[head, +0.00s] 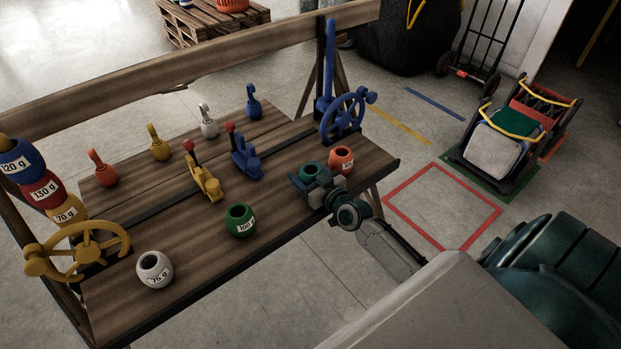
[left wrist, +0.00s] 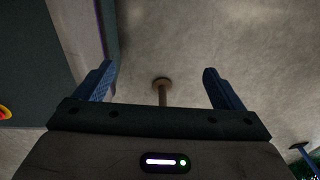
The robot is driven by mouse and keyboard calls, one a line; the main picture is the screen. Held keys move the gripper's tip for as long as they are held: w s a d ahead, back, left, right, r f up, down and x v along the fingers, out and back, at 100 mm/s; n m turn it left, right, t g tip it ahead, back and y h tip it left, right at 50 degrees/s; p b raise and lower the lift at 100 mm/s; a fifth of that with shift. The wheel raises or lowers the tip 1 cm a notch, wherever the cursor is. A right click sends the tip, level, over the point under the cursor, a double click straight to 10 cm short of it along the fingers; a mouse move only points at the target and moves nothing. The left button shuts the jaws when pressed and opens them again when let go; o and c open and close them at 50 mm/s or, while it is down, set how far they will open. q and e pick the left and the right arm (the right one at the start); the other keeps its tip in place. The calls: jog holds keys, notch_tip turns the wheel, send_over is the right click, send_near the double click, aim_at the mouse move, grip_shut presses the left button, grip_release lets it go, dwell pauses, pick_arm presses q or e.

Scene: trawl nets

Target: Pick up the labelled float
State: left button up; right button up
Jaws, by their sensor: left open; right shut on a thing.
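My right gripper (head: 314,180) is at the right end of the wooden bench, shut on a teal float (head: 311,168); the jaws cover its lower part and I see no label on it. A labelled orange float (head: 341,160) stands just right of it. A green float (head: 240,221) marked 100 and a white float (head: 155,269) marked 75 g stand along the front edge. Labelled blue (head: 15,162), red (head: 45,189) and yellow (head: 68,212) floats are stacked in a slanting row at the left. My left gripper (left wrist: 161,84) is open and empty in the left wrist view.
The bench (head: 195,258) carries a yellow handwheel (head: 78,252), a blue handwheel (head: 347,115), red-knobbed levers and several weights with hooked tops. A red square (head: 443,207) is marked on the floor at the right, near a loaded cart (head: 497,150).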

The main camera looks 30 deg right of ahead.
aim_at(308, 184)
jog(key=shift+r+p, duration=0.85)
jog(key=shift+r, duration=0.05)
notch_tip(308, 184, up, 2)
jog(key=shift+r+p, duration=0.1)
jog(key=shift+p, duration=0.8)
jog(key=s+a+p, duration=0.1)
jog(key=s, duration=0.1)
jog(key=s+a, duration=0.1)
jog(key=s, duration=0.1)
jog(key=s+a+p, duration=0.1)
jog(key=s+a, duration=0.1)
jog(key=shift+s+r+p, duration=0.25)
jog(key=shift+s+p, duration=0.1)
jog(key=shift+s, duration=0.05)
jog(key=s+a, duration=0.4)
jog(key=s, duration=0.3)
jog(key=shift+r, duration=0.3)
jog(key=shift+w, duration=0.1)
